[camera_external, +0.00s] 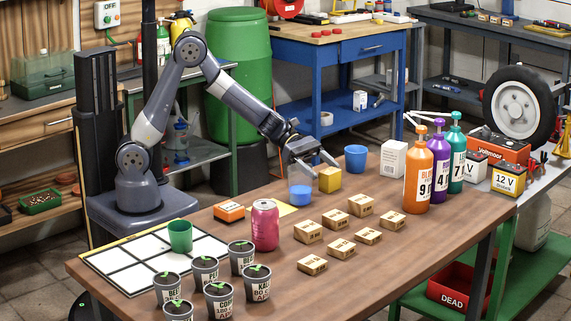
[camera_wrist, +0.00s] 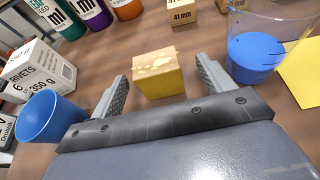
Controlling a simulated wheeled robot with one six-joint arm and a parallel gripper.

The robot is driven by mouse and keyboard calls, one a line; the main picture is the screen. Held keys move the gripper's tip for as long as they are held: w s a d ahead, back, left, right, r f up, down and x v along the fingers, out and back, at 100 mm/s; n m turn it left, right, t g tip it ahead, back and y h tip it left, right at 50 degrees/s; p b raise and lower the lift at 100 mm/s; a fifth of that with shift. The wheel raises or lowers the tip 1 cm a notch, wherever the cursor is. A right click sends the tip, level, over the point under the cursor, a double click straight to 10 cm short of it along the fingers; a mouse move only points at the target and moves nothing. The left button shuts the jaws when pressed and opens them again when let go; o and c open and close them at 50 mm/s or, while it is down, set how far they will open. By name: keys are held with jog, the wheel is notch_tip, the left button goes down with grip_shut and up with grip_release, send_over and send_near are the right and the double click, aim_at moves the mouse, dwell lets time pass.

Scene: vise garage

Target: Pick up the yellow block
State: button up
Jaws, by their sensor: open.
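The yellow block (camera_external: 330,179) stands on the wooden table near its far edge, close to my gripper. In the wrist view the yellow block (camera_wrist: 157,73) lies ahead of and between my two fingers, with pale patches on its top. My gripper (camera_external: 315,165) is open and holds nothing. In the wrist view the fingers of my gripper (camera_wrist: 160,88) are spread wider than the block, one on each side. I cannot tell whether a finger touches it.
A clear beaker with blue liquid (camera_wrist: 255,55) stands close to the right finger in the wrist view. A blue cup (camera_wrist: 50,117) and a white rivets box (camera_wrist: 38,70) are on the left. Several small cardboard boxes (camera_external: 335,218) lie in front of the block. Pump bottles (camera_external: 417,170) stand to the right.

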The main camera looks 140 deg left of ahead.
aim_at(335, 179)
jog(key=shift+a+x, duration=0.2)
jog(key=shift+x, duration=2.6)
jog(key=shift+c, duration=0.2)
jog(key=c, duration=1)
